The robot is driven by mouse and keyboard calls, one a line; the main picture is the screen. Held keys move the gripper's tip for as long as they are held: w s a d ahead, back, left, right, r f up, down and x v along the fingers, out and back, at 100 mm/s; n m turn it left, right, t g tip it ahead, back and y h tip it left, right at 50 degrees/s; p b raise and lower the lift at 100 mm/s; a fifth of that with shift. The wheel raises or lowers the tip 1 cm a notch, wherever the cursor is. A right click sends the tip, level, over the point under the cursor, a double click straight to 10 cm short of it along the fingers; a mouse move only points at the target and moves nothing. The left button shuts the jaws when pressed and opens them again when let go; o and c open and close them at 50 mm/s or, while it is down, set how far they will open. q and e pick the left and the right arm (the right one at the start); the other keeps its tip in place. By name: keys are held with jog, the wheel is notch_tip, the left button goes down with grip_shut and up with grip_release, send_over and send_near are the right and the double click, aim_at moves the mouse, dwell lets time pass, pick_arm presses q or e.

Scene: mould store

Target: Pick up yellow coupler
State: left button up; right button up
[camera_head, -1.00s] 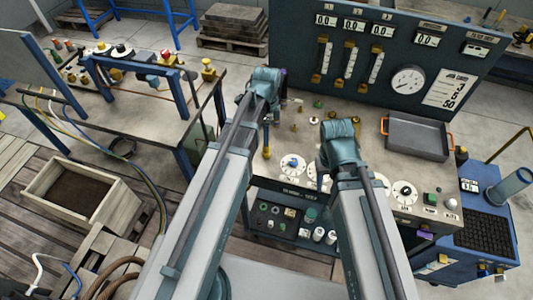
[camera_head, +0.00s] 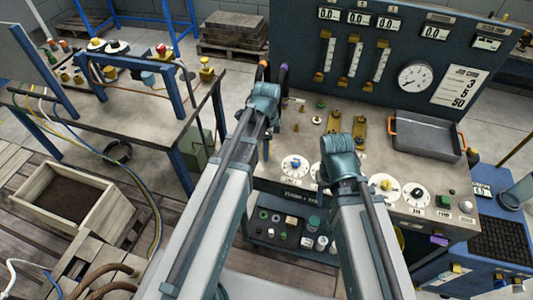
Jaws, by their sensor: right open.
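Several small yellow parts are in view, and I cannot tell surely which is the yellow coupler. One yellow piece (camera_head: 206,66) stands at the right end of the left bench. Another yellow piece (camera_head: 457,268) is on the front of the blue unit at the lower right. My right gripper (camera_head: 346,132) is open over the middle of the central bench, by brass-coloured parts, with no yellow part seen in it. My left gripper (camera_head: 271,82) is at the bench's left end, beside purple and orange bits; its jaws are too unclear to read.
The central bench (camera_head: 390,165) carries dials, small fittings and a grey tray (camera_head: 428,138) with orange handles. A gauge panel (camera_head: 460,55) rises behind it. A blue frame (camera_head: 178,100) and hoses stand at the left bench. A wooden planter (camera_head: 100,215) is on the floor.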

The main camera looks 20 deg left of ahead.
pick_arm(q)
jog(key=shift+f, duration=0.6)
jog(key=shift+r, duration=0.1)
grip_shut()
